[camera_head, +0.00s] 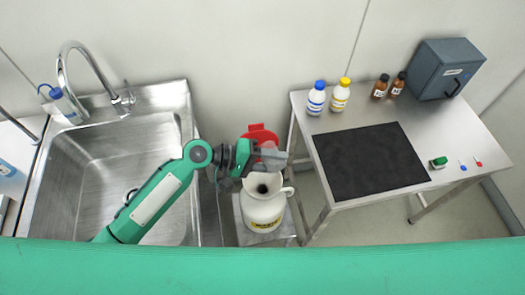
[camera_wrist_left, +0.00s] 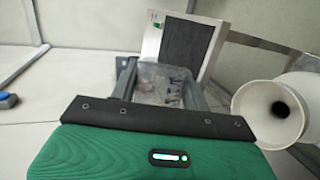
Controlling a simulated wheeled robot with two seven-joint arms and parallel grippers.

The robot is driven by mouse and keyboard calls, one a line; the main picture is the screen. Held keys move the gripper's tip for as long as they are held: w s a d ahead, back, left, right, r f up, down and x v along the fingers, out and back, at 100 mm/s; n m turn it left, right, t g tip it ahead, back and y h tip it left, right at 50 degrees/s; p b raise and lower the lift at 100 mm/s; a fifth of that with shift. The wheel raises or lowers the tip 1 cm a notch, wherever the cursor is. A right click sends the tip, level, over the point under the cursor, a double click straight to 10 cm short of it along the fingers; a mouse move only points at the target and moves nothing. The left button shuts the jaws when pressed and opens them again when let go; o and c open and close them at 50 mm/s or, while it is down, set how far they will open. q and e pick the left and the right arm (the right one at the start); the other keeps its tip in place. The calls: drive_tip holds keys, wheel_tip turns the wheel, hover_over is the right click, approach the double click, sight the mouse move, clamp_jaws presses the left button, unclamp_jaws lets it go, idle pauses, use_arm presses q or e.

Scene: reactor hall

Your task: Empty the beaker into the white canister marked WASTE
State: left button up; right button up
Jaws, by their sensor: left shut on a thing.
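The white canister (camera_head: 264,212) stands on a low stand between sink and table. Its red lid (camera_head: 262,134) is swung open behind it and its round mouth is uncovered. A yellow label shows low on its front, too small to read. My left gripper (camera_head: 272,158) is above and just behind the canister's mouth. It is shut on the clear beaker (camera_wrist_left: 160,84), seen between the fingers in the left wrist view. The canister's wide mouth (camera_wrist_left: 270,110) lies to the right of the beaker there, apart from it. The beaker's contents and tilt are unclear. My right gripper is out of view.
A steel sink (camera_head: 100,180) with a tap (camera_head: 90,70) is at left. The steel table (camera_head: 450,140) at right bears a black mat (camera_head: 370,160), blue-capped (camera_head: 316,98) and yellow-capped (camera_head: 340,95) bottles, brown bottles (camera_head: 388,86), a grey box (camera_head: 446,70) and small items.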

use_arm(q)
drive_tip(key=shift+s+f+m, duration=0.15)
drive_tip(key=shift+f+m, duration=0.15)
drive_tip(key=shift+s+d+f+m+t+y+p, duration=0.2)
drive_tip(key=shift+s+d+m+t+y+p, duration=0.3)
drive_tip(key=shift+s+y+p, duration=0.15)
drive_tip(key=s+d+f+m+t+y+p, duration=0.2)
drive_tip(key=s+f+m+t+y+p, duration=0.1)
drive_tip(key=f+m+t, duration=0.3)
drive_tip(key=s+m+t+p, duration=0.1)
drive_tip(key=m, duration=0.1)
drive_tip(key=shift+s+f+m, duration=0.15)
drive_tip(key=shift+f+m, duration=0.1)
drive_tip(key=shift+m, duration=0.15)
idle(1.0)
